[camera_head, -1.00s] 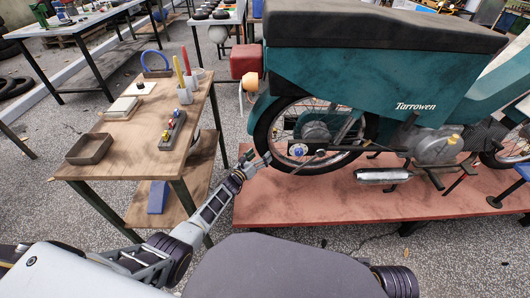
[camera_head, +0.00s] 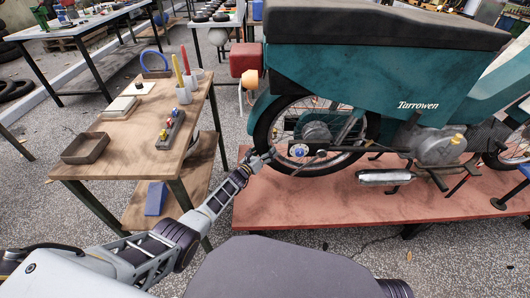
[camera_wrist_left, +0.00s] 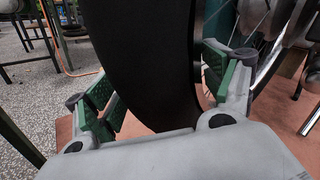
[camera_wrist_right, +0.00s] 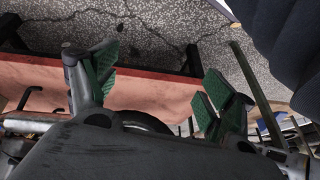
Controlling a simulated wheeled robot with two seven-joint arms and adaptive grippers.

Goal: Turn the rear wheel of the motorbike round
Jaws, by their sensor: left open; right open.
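The teal motorbike (camera_head: 360,85) stands on a red platform. Its rear wheel (camera_head: 263,128) has a black tyre, spokes and a grey hub, and its top is hidden by the bodywork. My left gripper (camera_head: 260,157) is at the lower left edge of this wheel. In the left wrist view the black tyre (camera_wrist_left: 158,60) runs between the spread green-padded fingers of the left gripper (camera_wrist_left: 160,88); I see gaps at both sides. My right gripper (camera_wrist_right: 150,88) is open and empty in the right wrist view, over the red platform. It does not show in the head view.
The red platform (camera_head: 300,205) extends under the motorbike. A wooden bench (camera_head: 130,148) with a tray (camera_head: 86,148), a blue arch and candle-like sticks stands left of my left arm. Grey speckled floor lies between bench and platform.

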